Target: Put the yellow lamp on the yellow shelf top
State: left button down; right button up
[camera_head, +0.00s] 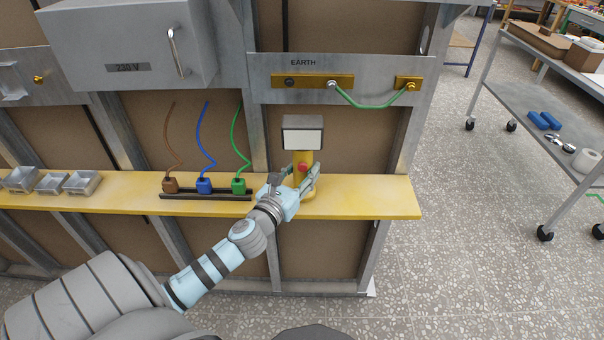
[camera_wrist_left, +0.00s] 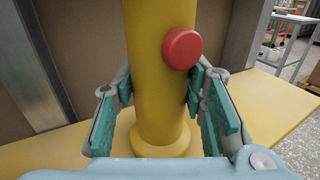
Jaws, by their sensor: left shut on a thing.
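The yellow lamp (camera_head: 304,158) has a grey head with a pale face and a red button on its yellow body. It stands upright at the right part of the yellow shelf top (camera_head: 370,196). In the left wrist view its yellow post (camera_wrist_left: 156,85) rises from a round base that appears to rest on the yellow surface (camera_wrist_left: 45,150). My left gripper (camera_head: 302,178) is around the post, with a teal finger pad on each side (camera_wrist_left: 160,112), shut on the lamp. The red button (camera_wrist_left: 182,49) faces the wrist camera. My right gripper is not in view.
Brown, blue and green connectors (camera_head: 204,185) with wires stand in a dark rail left of the lamp. Metal trays (camera_head: 80,182) sit at the shelf's left. An earth bar (camera_head: 312,81) with a green wire is on the wall above. The shelf's right end is clear.

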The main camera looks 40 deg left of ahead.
pick_arm(q)
jog(key=shift+f, duration=0.1)
jog(key=c, duration=1)
grip_release()
jog(key=shift+s, duration=0.25)
jog(key=s+d+b, duration=0.1)
jog(key=s+d, duration=0.1)
jog(key=s, duration=0.9)
jog(key=shift+s+r, duration=0.2)
